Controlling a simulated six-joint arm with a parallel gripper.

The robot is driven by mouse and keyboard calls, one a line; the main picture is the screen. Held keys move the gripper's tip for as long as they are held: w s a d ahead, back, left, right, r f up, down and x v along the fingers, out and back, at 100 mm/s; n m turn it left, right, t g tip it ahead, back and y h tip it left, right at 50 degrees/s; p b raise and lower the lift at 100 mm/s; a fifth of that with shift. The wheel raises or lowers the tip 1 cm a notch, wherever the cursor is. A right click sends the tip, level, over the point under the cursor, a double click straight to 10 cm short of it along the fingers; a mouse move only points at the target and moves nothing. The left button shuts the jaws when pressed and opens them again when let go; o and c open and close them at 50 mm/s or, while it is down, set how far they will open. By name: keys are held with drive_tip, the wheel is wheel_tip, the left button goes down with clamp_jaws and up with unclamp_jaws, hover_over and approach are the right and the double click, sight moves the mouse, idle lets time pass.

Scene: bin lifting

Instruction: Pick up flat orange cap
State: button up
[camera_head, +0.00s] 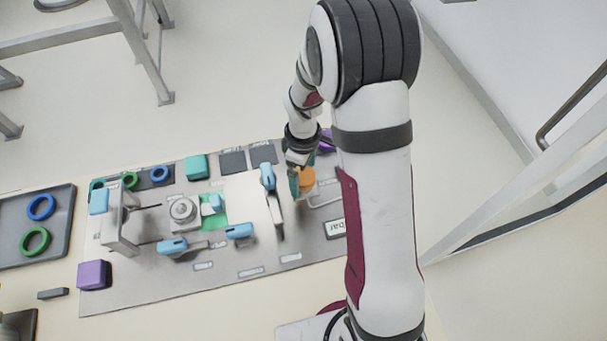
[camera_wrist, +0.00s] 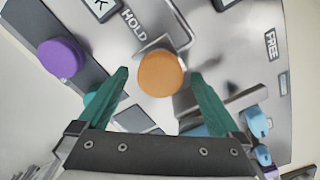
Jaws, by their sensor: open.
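The flat orange cap (camera_wrist: 160,74) is a round disc. In the wrist view it lies between and just beyond the tips of my gripper (camera_wrist: 158,80). The two teal fingers are apart with nothing held between them. In the head view the orange cap (camera_head: 306,179) shows at the right part of the grey board, just right of my gripper (camera_head: 298,183), partly covered by a finger. Whether the fingers touch the cap cannot be told.
The grey board (camera_head: 150,290) carries several blue handles and rings. A purple disc (camera_wrist: 61,58) lies left of the cap in the wrist view. A purple block (camera_head: 94,275) sits at the board's left corner. A grey tray (camera_head: 62,210) with two rings stands left.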

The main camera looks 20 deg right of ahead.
sight(303, 175)
drive_tip(key=c, duration=1.4)
wheel_tip(303, 175, up, 4)
drive_tip(key=shift+r, duration=0.25)
drive_tip(key=shift+s+d+r, duration=1)
drive_tip(key=shift+d+r, duration=0.65)
drive_tip(key=shift+r, duration=0.05)
drive_tip(key=shift+s+d+r, duration=1.05)
drive_tip(key=shift+d+r, duration=0.6)
drive_tip(key=shift+r, duration=0.05)
drive_tip(key=shift+s+d+r, duration=1)
drive_tip(key=shift+d+r, duration=0.65)
drive_tip(key=shift+r, duration=0.05)
